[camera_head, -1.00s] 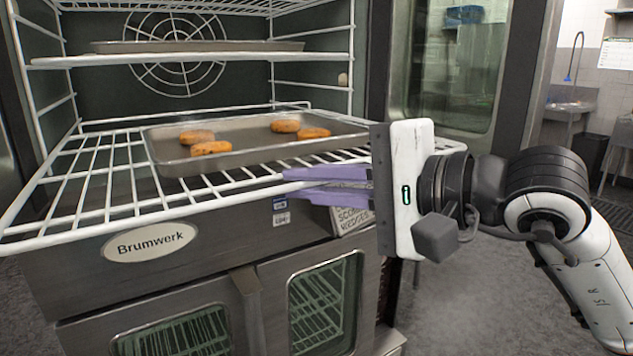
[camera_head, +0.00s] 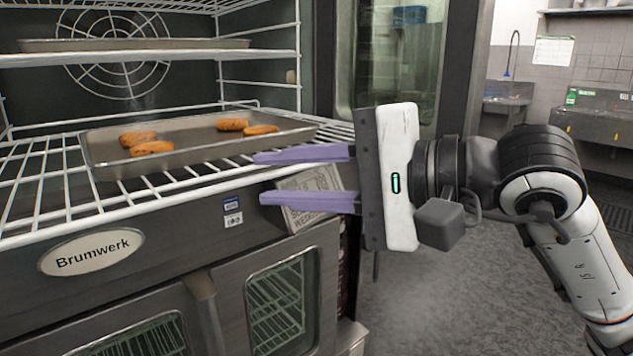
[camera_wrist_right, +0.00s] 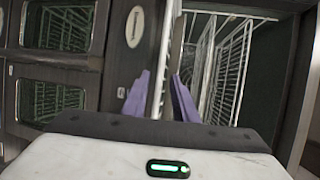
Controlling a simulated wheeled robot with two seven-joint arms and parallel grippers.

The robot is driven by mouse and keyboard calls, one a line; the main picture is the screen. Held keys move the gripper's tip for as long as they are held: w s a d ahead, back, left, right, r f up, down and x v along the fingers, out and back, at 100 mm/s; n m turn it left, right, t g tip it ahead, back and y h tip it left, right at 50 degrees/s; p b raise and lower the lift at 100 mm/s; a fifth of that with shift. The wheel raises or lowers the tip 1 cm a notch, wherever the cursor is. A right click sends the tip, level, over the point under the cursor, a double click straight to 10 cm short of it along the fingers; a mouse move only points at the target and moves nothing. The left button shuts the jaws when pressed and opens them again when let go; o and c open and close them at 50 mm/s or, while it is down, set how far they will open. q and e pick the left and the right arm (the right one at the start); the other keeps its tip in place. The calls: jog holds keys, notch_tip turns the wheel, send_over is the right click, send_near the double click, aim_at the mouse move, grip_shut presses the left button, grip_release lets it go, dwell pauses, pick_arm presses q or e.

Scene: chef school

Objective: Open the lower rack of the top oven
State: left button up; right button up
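The lower rack (camera_head: 40,205) of the top oven (camera_head: 25,270) is a white wire shelf that sticks out past the oven's front. A metal baking tray (camera_head: 200,157) with several browned pieces of food lies on it. My right gripper (camera_head: 258,178) has purple fingers, spread apart with one above and one below the level of the rack's front rail, near its right part. In the right wrist view the open fingers (camera_wrist_right: 160,78) have white rack wire (camera_wrist_right: 158,95) between them; contact cannot be told. My left gripper is not in view.
An upper rack (camera_head: 270,54) with another tray (camera_head: 130,44) sits inside the oven. A second oven with glass doors (camera_head: 282,300) is below. A sink counter (camera_head: 595,125) stands at the back right. Grey floor (camera_head: 430,300) is clear to the right.

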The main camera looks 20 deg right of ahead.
jog(key=b+v, duration=0.1)
jog(key=v, duration=0.5)
jog(key=shift+s, duration=0.1)
